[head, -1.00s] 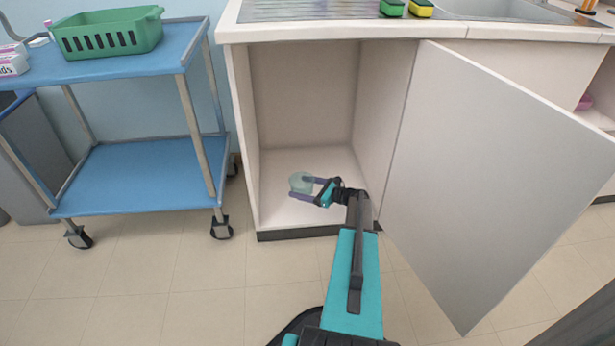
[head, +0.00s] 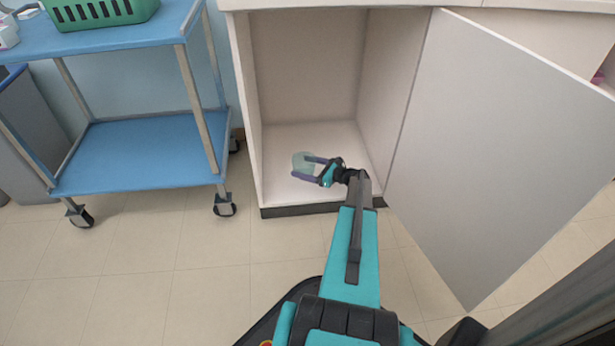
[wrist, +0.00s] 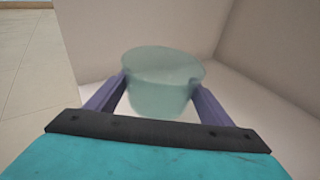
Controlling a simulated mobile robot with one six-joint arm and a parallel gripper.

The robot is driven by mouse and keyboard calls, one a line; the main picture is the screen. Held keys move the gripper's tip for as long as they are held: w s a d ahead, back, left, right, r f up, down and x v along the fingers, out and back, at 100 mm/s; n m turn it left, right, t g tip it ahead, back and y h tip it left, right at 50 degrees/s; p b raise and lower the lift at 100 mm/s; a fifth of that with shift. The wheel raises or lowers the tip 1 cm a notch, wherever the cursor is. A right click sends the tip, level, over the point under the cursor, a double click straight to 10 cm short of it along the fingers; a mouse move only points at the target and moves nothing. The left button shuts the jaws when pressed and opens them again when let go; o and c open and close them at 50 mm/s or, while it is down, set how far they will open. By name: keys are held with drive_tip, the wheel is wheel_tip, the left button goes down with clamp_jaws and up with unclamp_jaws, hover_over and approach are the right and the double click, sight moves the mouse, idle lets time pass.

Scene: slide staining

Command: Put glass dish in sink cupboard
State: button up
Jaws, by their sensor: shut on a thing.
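The glass dish (head: 303,161) is a small pale green, see-through vessel. My gripper (head: 308,169) is shut on it, one purple finger on each side. In the head view the dish is inside the open sink cupboard (head: 310,60), over the front left part of its floor. In the wrist view the dish (wrist: 162,80) sits upright between the fingers of my gripper (wrist: 160,100), with the cupboard's pale walls behind it. I cannot tell whether the dish touches the cupboard floor.
The cupboard door (head: 490,150) stands wide open to the right of my arm. A blue two-shelf trolley (head: 135,155) with a green basket (head: 100,12) stands to the left. The cupboard is otherwise empty, with bare floor (head: 335,135) behind the dish.

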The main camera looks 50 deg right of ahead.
sight(305, 182)
drive_tip(key=shift+f, duration=0.8)
drive_tip(key=shift+f+b, duration=1.3)
drive_tip(key=shift+f, duration=1.2)
drive_tip(key=shift+f, duration=0.15)
drive_tip(key=o, duration=1.2)
